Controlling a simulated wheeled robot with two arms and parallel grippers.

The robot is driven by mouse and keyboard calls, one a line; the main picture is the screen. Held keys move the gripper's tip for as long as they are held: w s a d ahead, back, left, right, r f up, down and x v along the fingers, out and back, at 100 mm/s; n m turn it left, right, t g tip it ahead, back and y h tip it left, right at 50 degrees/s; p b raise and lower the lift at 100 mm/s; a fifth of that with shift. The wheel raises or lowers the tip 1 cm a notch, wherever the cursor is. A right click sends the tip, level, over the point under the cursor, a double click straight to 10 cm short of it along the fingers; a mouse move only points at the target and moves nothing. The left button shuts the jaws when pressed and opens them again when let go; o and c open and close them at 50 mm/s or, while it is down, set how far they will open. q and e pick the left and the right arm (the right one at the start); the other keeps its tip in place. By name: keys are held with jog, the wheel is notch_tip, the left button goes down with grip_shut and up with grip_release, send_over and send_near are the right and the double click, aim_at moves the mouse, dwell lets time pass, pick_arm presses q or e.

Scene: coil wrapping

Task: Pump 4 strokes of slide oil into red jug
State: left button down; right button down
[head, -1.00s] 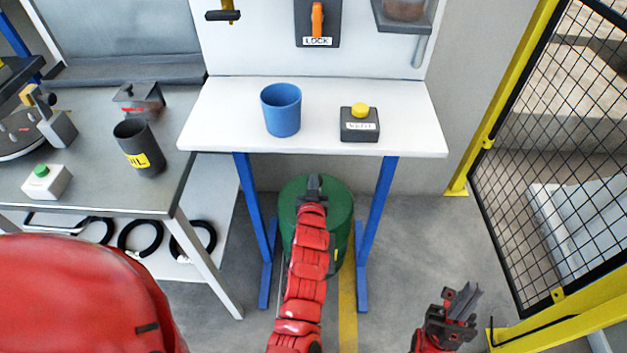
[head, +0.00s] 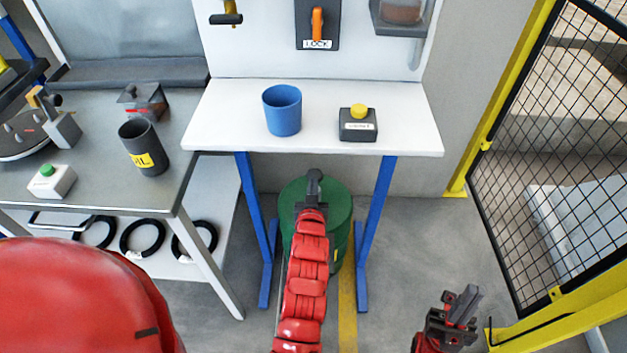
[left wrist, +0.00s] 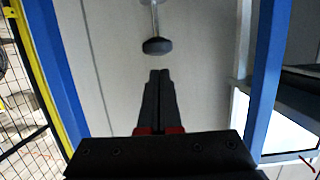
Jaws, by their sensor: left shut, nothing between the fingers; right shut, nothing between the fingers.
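A green drum (head: 342,208) stands on the floor under the white table. My left arm reaches out over it. My left gripper (head: 313,180) is in front of the drum's top in the head view, shut and empty. In the left wrist view its shut fingers (left wrist: 157,82) point toward a dark round knob (left wrist: 157,46) on a thin metal rod, with a visible gap between. That knob cannot be made out in the head view. My right gripper (head: 466,303) is low at the right, shut and empty, away from the drum. No red jug can be made out.
The white table (head: 220,130) has blue legs on both sides of my left arm. A blue cup (head: 283,112) and a yellow-buttoned box (head: 358,124) stand on it. A grey bench (head: 105,190) with a dark labelled cup (head: 143,147) is left; a mesh fence (head: 545,150) is right.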

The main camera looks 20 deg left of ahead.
pick_arm(q)
jog(key=v, duration=0.5)
dwell(2.4)
